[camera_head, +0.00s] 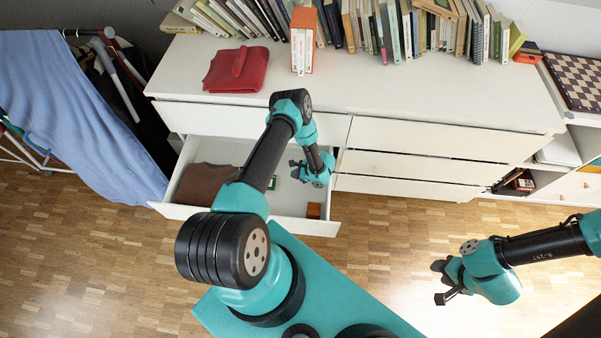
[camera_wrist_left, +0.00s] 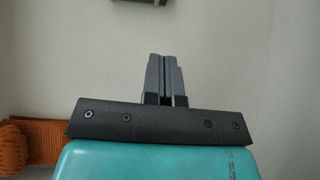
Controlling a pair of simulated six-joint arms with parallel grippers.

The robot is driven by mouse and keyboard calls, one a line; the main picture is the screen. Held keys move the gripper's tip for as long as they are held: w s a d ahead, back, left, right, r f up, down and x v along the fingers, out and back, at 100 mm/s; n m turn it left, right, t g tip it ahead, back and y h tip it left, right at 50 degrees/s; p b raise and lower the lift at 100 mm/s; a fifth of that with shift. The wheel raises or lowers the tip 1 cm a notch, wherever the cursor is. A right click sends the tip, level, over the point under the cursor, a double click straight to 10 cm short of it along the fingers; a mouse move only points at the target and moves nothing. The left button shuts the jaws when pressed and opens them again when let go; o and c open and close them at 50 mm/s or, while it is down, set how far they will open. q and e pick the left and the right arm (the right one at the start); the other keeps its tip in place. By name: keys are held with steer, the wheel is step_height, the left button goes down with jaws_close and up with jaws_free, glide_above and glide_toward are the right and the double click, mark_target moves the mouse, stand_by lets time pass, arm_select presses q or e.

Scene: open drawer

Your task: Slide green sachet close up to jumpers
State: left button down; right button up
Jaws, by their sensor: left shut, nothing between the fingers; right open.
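The jumpers (camera_head: 203,184) are a brown folded pile in the left part of the open drawer. The green sachet (camera_head: 272,184) lies to their right on the drawer floor, partly hidden by my left arm. A gap shows between them, though the arm covers much of it. In the left wrist view the green sachet (camera_wrist_left: 140,1) shows only as a sliver at the top edge, beyond the fingertips. My left gripper (camera_head: 294,169) is over the drawer, right of the sachet. Its fingers (camera_wrist_left: 164,60) are shut and empty. My right gripper (camera_head: 438,282) is open and empty, over the floor at the right.
The white drawer (camera_head: 322,228) has raised walls. An orange item (camera_head: 313,211) sits in its front right corner and shows as orange woven material (camera_wrist_left: 45,142) in the left wrist view. A red folded item (camera_head: 237,69) and books lie on the dresser top (camera_head: 400,85).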

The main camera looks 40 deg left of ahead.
mark_target(289, 180)
arm_select(q)
steer(key=x, duration=0.4)
steer(key=shift+s+a+f, duration=0.1)
steer(key=shift+s+a, duration=0.1)
steer(key=shift+a, duration=0.05)
steer(key=shift+s+a, duration=0.25)
steer(key=shift+a, duration=0.25)
steer(key=shift+s+a, duration=0.25)
steer(key=shift+a, duration=0.25)
steer(key=shift+s+a, duration=0.3)
steer(key=shift+a, duration=0.2)
